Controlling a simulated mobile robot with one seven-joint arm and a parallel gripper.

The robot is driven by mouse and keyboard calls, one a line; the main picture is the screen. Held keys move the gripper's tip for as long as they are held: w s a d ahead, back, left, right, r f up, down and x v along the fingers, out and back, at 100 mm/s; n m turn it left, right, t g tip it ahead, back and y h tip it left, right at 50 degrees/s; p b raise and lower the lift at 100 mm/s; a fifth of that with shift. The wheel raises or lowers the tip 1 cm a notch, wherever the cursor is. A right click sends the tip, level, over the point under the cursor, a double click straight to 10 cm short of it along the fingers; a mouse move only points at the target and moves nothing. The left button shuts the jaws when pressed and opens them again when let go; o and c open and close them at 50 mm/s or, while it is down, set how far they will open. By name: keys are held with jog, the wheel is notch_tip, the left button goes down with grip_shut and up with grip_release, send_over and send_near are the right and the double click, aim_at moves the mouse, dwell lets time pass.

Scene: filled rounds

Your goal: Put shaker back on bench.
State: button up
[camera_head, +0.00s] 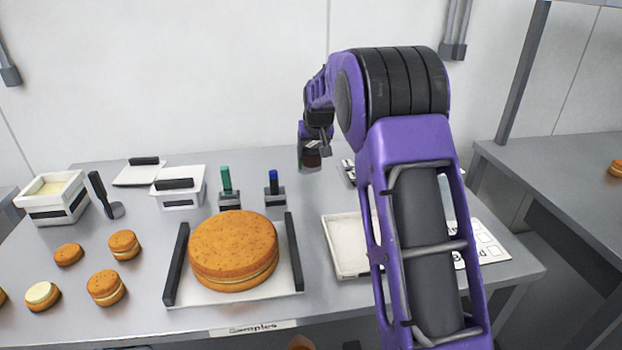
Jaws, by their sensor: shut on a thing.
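My gripper (316,143) is at the back middle of the bench (290,158), in front of the wall, at the end of my purple arm. It is shut on the shaker (310,160), a small container that looks grey with a dark reddish-brown part. The shaker is largely hidden by the gripper. I cannot tell whether its base touches the bench or is held above it.
A large filled round cake (233,245) sits on a white tray with black handles (295,262). Green (226,180) and blue (273,182) handled items stand behind it. Several small rounds lie at left. A white tray (345,250) is partly behind my arm.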

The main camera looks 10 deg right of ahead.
notch_tip(320, 180, down, 7)
jog(key=shift+f, duration=0.15)
dwell(0.4)
jog(key=shift+f+b, duration=0.15)
jog(key=shift+b, duration=0.25)
jog(key=o, duration=1.5)
jog(key=shift+c, duration=0.2)
jog(key=shift+r+p, duration=0.3)
jog(key=v, duration=1.2)
